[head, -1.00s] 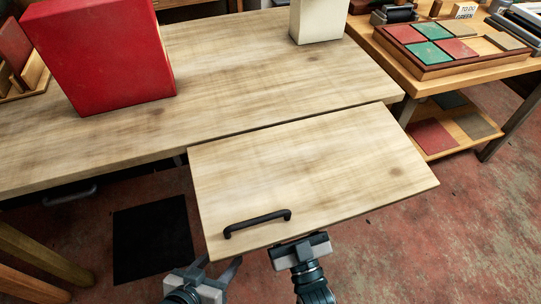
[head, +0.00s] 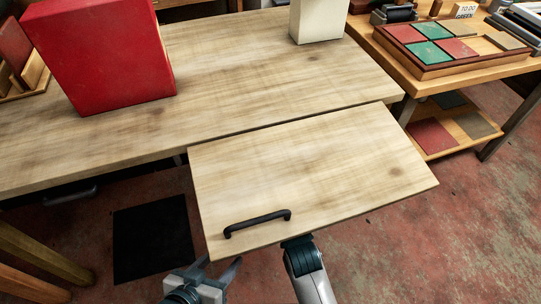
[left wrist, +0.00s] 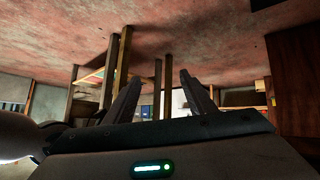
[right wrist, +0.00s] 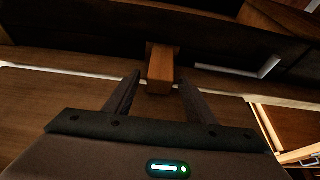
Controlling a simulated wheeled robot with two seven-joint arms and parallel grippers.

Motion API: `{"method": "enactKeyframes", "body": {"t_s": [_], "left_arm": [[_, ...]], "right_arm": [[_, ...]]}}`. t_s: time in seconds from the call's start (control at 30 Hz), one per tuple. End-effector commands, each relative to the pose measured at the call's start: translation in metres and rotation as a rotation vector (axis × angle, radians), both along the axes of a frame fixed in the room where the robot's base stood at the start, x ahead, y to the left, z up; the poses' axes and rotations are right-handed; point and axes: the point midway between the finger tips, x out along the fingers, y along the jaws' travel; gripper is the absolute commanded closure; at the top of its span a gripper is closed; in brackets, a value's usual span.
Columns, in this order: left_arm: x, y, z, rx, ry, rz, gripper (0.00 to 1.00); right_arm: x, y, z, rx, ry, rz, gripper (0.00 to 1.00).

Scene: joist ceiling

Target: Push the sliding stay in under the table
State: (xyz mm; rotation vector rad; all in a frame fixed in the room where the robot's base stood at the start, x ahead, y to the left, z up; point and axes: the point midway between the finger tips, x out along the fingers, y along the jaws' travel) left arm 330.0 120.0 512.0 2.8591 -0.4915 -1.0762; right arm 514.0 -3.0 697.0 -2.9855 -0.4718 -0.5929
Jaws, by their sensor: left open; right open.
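The table (head: 250,60) has a pale wooden leaf (head: 320,165) raised level at its front, with a black handle (head: 257,222) on top. In the right wrist view a reddish-brown wooden bar (right wrist: 160,70), which looks like the sliding stay, shows its end under the table. My right gripper (right wrist: 160,82) is open, with one finger on each side of that bar end in the picture; I cannot tell if they touch. In the head view the leaf hides the right gripper. My left gripper (head: 221,264) is open and empty, below the leaf's front left corner.
A red box (head: 100,55) and a cream container (head: 318,20) stand on the table. A side table with a tray of coloured tiles (head: 450,68) is at right. A black mat (head: 153,240) lies on the floor. Wooden legs (head: 30,260) stand at lower left.

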Motion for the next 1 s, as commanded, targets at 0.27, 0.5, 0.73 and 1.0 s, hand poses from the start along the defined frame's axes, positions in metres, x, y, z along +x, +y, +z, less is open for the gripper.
{"method": "enactKeyframes", "body": {"t_s": [0.27,0.5,0.73,1.0], "left_arm": [[-0.001,0.001,-0.001,0.003,0.001,-0.003,0.5],[-0.004,0.003,-0.002,0.01,0.019,-0.007,0.5],[-0.012,0.006,-0.009,0.021,0.069,-0.008,0.5],[-0.011,0.004,-0.009,0.014,0.073,-0.001,0.5]], "right_arm": [[0.0,0.0,0.0,0.0,0.0,0.0,1.0],[0.016,0.005,0.001,-0.002,-0.003,0.0,1.0],[0.04,0.013,0.0,-0.001,-0.001,0.001,1.0],[0.042,0.013,0.001,-0.001,-0.001,0.0,1.0]]}}
